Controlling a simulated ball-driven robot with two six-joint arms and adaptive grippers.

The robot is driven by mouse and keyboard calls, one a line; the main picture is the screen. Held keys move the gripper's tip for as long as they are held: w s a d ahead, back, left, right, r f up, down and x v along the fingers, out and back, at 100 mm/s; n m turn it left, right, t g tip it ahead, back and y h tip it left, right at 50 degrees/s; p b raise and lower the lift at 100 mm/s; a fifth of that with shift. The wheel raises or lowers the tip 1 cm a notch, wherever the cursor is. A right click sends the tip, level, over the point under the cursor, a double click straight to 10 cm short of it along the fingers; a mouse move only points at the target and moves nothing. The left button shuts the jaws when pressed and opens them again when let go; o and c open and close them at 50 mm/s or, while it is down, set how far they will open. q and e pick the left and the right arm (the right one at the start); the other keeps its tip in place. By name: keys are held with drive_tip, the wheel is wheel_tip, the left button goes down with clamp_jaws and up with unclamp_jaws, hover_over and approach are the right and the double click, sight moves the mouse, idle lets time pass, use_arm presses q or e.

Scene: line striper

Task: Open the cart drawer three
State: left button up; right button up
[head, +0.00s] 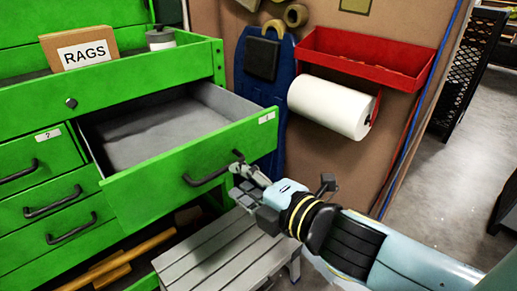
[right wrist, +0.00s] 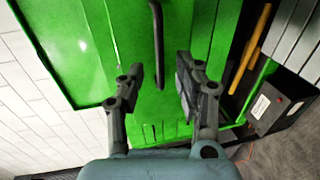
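A green cart drawer (head: 150,192) stands pulled out, showing its grey interior, which looks empty. A small white label sits at the right end of its front; I cannot read it clearly. The drawer's dark bar handle (head: 207,178) runs across the front. My right gripper (head: 240,176) is at the right end of this handle. In the right wrist view the gripper (right wrist: 157,85) is open, its two fingers apart with the handle (right wrist: 157,45) showing between and beyond them. I cannot tell whether a finger touches it. My left gripper is not in view.
Closed green drawers (head: 40,200) with dark handles are at the left. A RAGS box (head: 85,50) and a grey canister (head: 160,38) stand on the cart. A grey slatted stool (head: 215,255) is below the drawer. A red shelf (head: 365,60) with a paper roll (head: 330,107) hangs behind.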

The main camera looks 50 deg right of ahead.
drive_tip(key=shift+v, duration=2.6)
drive_tip(key=w+d+f+m+g, duration=0.1)
drive_tip(key=w+f+m+g, duration=0.15)
drive_tip(key=f, duration=0.85)
drive_tip(key=s+d+f+m+g, duration=0.1)
drive_tip(key=s+f+m+g, duration=0.15)
drive_tip(key=f, duration=0.75)
drive_tip(key=s+d+f+m+g, duration=0.2)
drive_tip(key=s+f+m, duration=0.15)
drive_tip(key=f, duration=0.65)
drive_tip(key=s+f+m+g, duration=0.4)
drive_tip(key=s+f, duration=0.3)
drive_tip(key=s, duration=0.6)
drive_tip(key=s+f+m+g, duration=0.3)
drive_tip(key=s+f, duration=0.4)
drive_tip(key=s, duration=0.6)
drive_tip(key=shift+f+m+g, duration=0.3)
drive_tip(key=shift+m+g, duration=0.1)
drive_tip(key=shift+m, duration=0.45)
